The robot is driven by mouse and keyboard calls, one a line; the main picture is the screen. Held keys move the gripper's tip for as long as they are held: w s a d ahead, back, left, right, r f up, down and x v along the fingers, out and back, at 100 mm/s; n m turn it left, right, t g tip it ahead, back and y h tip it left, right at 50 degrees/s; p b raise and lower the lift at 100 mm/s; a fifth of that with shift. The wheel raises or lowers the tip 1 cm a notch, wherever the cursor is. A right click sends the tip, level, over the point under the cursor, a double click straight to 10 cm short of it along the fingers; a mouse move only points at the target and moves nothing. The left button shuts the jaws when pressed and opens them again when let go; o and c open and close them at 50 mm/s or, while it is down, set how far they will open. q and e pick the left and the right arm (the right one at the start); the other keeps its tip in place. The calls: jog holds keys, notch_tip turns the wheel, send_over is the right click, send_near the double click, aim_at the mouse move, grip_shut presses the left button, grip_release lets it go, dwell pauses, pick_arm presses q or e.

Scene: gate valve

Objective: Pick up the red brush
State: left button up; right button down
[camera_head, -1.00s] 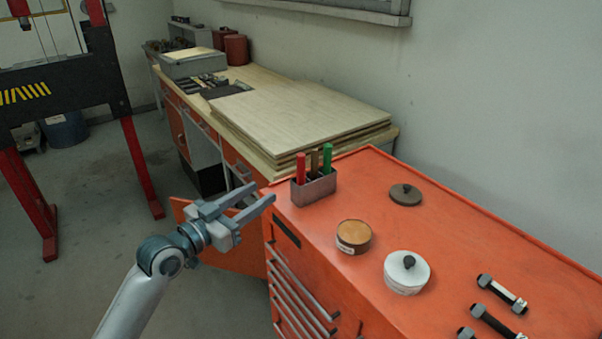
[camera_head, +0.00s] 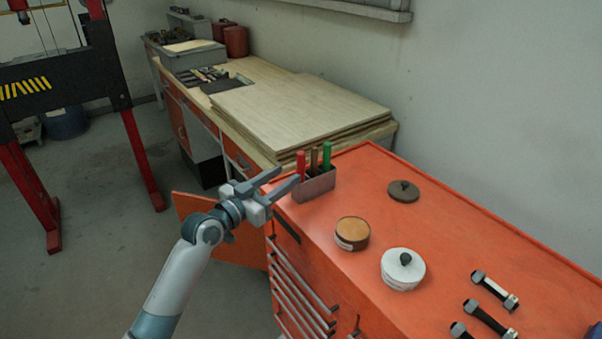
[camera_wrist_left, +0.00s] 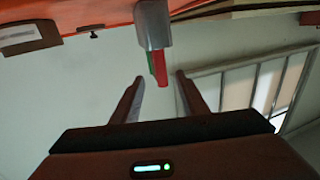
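The red brush (camera_head: 300,165) stands upright in a small grey metal holder (camera_head: 317,187) on the orange cabinet top, at its left end. A brown-handled brush (camera_head: 314,161) and a green one (camera_head: 326,157) stand beside it. My left gripper (camera_head: 287,176) is open and empty, its fingertips just left of the red brush. In the left wrist view, which looks upside down, the red brush (camera_wrist_left: 159,68) shows in line with the gap between the open fingers (camera_wrist_left: 159,78). I cannot tell whether a finger touches it. My right gripper is not in view.
On the orange cabinet (camera_head: 440,240) stand a tan-topped tin (camera_head: 352,233), a white lidded pot (camera_head: 403,269), a dark round lid (camera_head: 403,191) and several bolts (camera_head: 495,290). A workbench with stacked boards (camera_head: 300,115) lies behind the holder. An open orange door (camera_head: 215,240) hangs below my gripper.

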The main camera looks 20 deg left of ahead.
aim_at(298, 167)
pick_arm(q)
jog(key=shift+w+d+p, duration=0.25)
jog(key=shift+w+p, duration=0.2)
jog(key=shift+w, duration=0.15)
jog(key=p+x, duration=0.1)
jog(key=x, duration=0.2)
jog(key=shift+w+d+f+p, duration=0.15)
jog(key=shift+w+p, duration=0.15)
jog(key=shift+w, duration=0.1)
grip_shut()
